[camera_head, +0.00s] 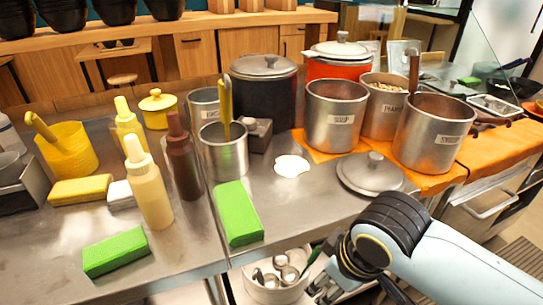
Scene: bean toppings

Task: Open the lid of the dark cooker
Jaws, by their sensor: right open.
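The dark cooker (264,100) stands at the back middle of the steel counter. Its grey metal lid (263,66) sits on top with a small knob, and it looks shut. My right gripper (326,286) is low at the bottom of the picture, in front of the counter's front edge and well away from the cooker. It is open, partly hidden by my own wrist, and I see nothing in it. My left gripper is not in view.
Steel pots (337,114) stand right of the cooker on an orange cloth (435,180). A loose lid (371,175) lies near the front. A steel cup (224,152), a dark brown bottle (183,160) and a green sponge (238,214) lie left. An orange cooker (334,68) stands behind.

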